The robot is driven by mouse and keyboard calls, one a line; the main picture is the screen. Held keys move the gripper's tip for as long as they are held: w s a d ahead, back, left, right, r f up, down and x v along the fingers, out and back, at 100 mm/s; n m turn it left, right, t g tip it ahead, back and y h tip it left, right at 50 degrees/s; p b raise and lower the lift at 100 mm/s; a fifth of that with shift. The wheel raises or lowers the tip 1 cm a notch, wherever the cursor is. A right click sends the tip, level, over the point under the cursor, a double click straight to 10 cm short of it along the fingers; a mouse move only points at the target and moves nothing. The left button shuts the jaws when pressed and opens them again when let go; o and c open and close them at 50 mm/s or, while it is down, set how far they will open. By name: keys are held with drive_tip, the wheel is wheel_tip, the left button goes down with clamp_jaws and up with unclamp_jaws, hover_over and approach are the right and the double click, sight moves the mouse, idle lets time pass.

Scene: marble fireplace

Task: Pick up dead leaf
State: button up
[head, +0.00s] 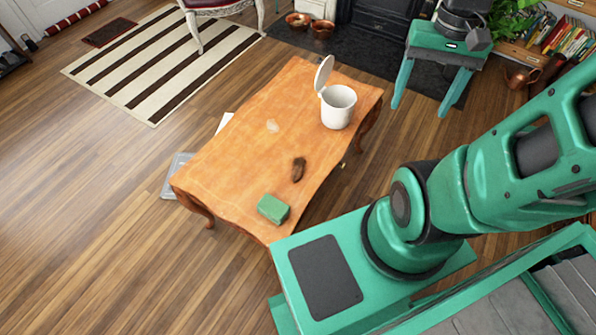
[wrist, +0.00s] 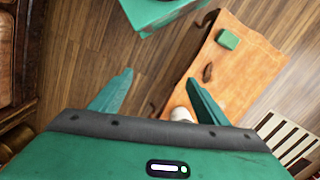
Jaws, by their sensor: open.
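The dead leaf (head: 299,169) is small, brown and curled. It lies on the wooden table (head: 226,165), between a green block and a white pot. In the wrist view the leaf (wrist: 208,72) shows beyond my gripper's right finger, apart from it. My gripper (wrist: 158,88) is open and empty, its two green fingers spread wide. It hangs high over the floor beside the table.
A green block (head: 273,208) sits at the table's near end. A white pot (head: 338,107) with its lid raised stands near the far end. A small pale item (head: 272,126) lies on the tabletop. Open floor lies left.

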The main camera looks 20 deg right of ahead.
drive_tip(key=w+d+f+m+g+y, duration=0.1)
drive_tip(key=w+d+f+m+y, duration=0.1)
drive_tip(key=w+f, duration=0.55)
drive_tip(key=m+t+y, duration=0.3)
drive_tip(key=m+y, duration=0.7)
drive_tip(key=y, duration=0.1)
approach(303, 170)
drive_tip(key=v, duration=0.3)
drive_tip(key=shift+s+r, duration=0.25)
drive_tip(key=shift+s, duration=0.05)
drive_tip(key=shift+w+a+f+m+t+y, duration=0.2)
drive_tip(key=shift+a+f+m+t+y, duration=0.25)
drive_tip(key=shift+a+f, duration=0.25)
drive_tip(key=x, duration=1)
drive_tip(key=shift+a+f, duration=0.2)
drive_tip(key=shift+f, duration=0.05)
drive_tip(key=shift+s, duration=0.1)
clamp_jaws()
